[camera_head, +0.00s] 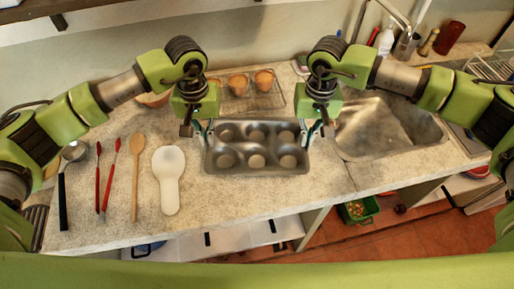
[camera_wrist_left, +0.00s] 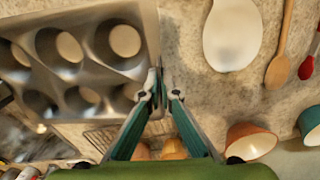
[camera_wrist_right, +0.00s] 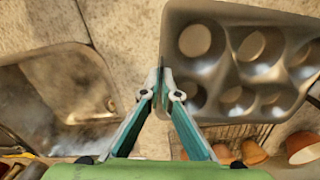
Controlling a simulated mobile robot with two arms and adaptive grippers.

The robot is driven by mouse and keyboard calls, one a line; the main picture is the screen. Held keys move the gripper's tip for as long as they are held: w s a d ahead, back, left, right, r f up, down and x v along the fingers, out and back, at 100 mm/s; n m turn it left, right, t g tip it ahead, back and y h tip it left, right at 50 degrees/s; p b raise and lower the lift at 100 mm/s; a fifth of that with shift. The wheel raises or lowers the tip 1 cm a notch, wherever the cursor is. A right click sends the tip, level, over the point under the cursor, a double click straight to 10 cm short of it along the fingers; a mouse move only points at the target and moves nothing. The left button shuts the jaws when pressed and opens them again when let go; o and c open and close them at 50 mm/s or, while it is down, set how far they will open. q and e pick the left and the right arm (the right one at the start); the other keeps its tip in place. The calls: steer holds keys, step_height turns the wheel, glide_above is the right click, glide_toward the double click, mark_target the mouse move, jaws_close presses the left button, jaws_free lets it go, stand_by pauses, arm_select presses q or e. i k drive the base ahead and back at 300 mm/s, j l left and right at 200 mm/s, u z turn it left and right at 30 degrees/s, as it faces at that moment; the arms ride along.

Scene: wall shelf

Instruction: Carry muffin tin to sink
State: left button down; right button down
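The grey metal muffin tin (camera_head: 257,171), with two rows of cups, is at the middle of the counter, left of the sink (camera_head: 385,130). I cannot tell whether it touches the counter. My left gripper (camera_head: 206,134) is at the tin's left end; in the left wrist view its fingers (camera_wrist_left: 162,92) are closed around the rim of the tin (camera_wrist_left: 75,65). My right gripper (camera_head: 311,133) is at the right end; in the right wrist view its fingers (camera_wrist_right: 162,84) are closed around the opposite rim of the tin (camera_wrist_right: 224,65). The sink basin looks empty.
A white spoon rest (camera_head: 168,180), wooden spoon (camera_head: 136,165), red utensils (camera_head: 110,175) and a ladle (camera_head: 70,165) lie left. Orange bowls (camera_head: 238,84) and a wire rack (camera_head: 268,97) are behind. The faucet (camera_head: 385,15) and a bottle (camera_head: 384,42) stand behind the sink.

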mark_target(364, 140)
steer(key=i+l+u, duration=0.15)
steer(key=l, duration=0.75)
steer(key=i+l+u, duration=0.1)
steer(key=l, duration=0.8)
steer(key=i+l+u, duration=0.15)
steer(key=l, duration=0.8)
